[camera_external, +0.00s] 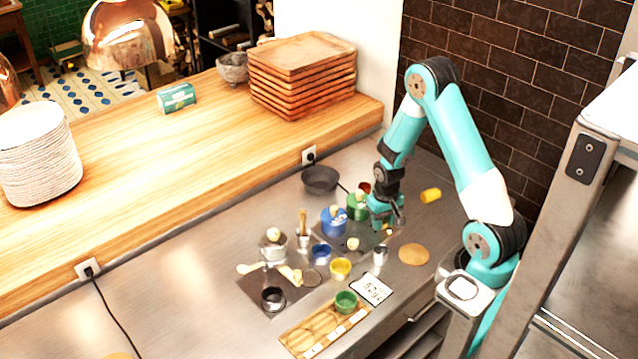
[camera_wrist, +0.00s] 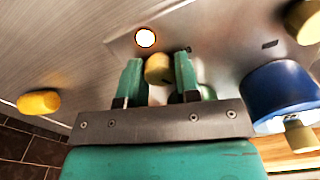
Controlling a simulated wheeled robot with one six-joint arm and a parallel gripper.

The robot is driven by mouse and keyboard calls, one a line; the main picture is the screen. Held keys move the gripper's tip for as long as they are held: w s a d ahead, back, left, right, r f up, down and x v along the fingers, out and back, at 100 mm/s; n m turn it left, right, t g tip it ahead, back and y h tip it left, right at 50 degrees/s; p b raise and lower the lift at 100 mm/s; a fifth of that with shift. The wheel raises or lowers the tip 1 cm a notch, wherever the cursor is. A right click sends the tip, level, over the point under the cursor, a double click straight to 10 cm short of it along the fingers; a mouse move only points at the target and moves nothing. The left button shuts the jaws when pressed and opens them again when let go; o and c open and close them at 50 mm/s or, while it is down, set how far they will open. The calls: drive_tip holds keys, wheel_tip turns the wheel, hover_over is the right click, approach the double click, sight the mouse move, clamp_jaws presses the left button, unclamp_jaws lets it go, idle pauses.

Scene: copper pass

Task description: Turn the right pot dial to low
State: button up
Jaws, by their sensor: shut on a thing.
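The right pot dial is a round tan knob (camera_wrist: 158,68) on the metal front of the pot unit. In the wrist view it sits between the two teal fingers of my gripper (camera_wrist: 158,80), which is shut on it. In the external view my gripper (camera_external: 385,222) is low at the right end of the unit and hides this dial. A small round light (camera_wrist: 146,38) glows white with an orange rim beside the dial. The other dial (camera_external: 352,243) is a pale knob in front of the blue pot (camera_external: 331,224). The dial's pointer cannot be made out.
A green pot (camera_external: 355,210) stands behind my gripper, next to the blue one. A yellow cylinder (camera_external: 430,195) lies to the right.

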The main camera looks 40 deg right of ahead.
drive_tip(key=o, duration=0.9)
wheel_tip(320, 180, up, 18)
drive_tip(key=shift+f+b, duration=0.25)
drive_tip(key=shift+b, duration=0.15)
drive_tip(key=shift+a, duration=0.1)
drive_tip(key=s+a+r+n+y, duration=0.25)
drive_tip(key=s+a+n, duration=0.25)
drive_tip(key=s+a, duration=0.35)
drive_tip(key=s+a+r+n+y, duration=0.25)
drive_tip(key=s+a+n, duration=0.25)
drive_tip(key=s+a, duration=0.4)
drive_tip(key=shift+h, duration=0.4)
drive_tip(key=r+p, duration=0.5)
drive_tip(key=a+r+p, duration=0.1)
drive_tip(key=r+p, duration=0.8)
drive_tip(key=r, duration=0.1)
drive_tip(key=shift+w+a+p, duration=0.15)
drive_tip(key=shift+w+p, duration=0.2)
drive_tip(key=shift+p, duration=0.05)
